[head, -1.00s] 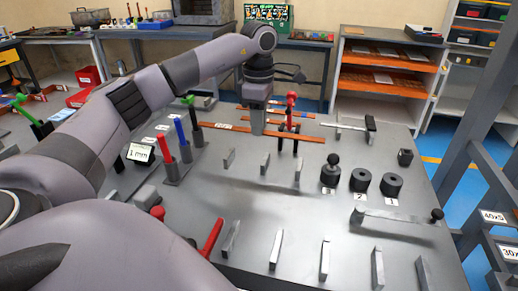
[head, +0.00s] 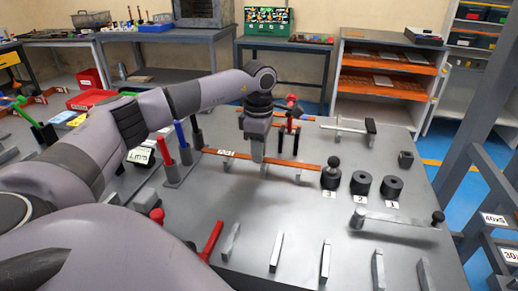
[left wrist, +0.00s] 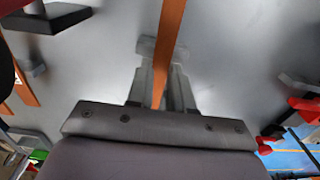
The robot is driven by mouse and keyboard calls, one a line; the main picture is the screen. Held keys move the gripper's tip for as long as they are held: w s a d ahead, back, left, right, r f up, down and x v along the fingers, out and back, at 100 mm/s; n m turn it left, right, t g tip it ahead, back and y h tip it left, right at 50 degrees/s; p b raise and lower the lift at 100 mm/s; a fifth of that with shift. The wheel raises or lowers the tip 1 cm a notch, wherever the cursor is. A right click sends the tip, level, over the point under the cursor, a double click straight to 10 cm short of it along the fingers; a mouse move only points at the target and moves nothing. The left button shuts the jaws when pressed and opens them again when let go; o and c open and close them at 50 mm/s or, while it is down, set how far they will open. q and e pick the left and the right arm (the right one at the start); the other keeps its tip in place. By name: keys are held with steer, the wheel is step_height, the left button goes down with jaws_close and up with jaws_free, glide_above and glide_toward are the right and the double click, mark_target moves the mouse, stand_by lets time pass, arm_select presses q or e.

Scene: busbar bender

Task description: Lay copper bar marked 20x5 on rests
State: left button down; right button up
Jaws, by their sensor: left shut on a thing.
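A long copper bar (head: 285,162) with a small white label lies level across the table; the label is too small to read surely. My left gripper (head: 258,156) points down and is shut on the bar near its middle. In the left wrist view the bar (left wrist: 170,30) runs between the fingers (left wrist: 160,88). Small upright grey rests, such as one (head: 298,177), stand under the bar. I cannot tell whether the bar touches them or hovers just above. My right gripper is not in view.
Black round dies (head: 361,183) stand just right of the bar's end. Red and blue handles (head: 182,140) stand to its left. Several grey rests (head: 276,251) stand along the front. Another copper bar (head: 303,117) lies behind.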

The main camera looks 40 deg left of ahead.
arm_select(q)
steer(key=c, duration=1)
jaws_free()
step_height(320, 180, up, 12)
steer(key=shift+r, duration=0.25)
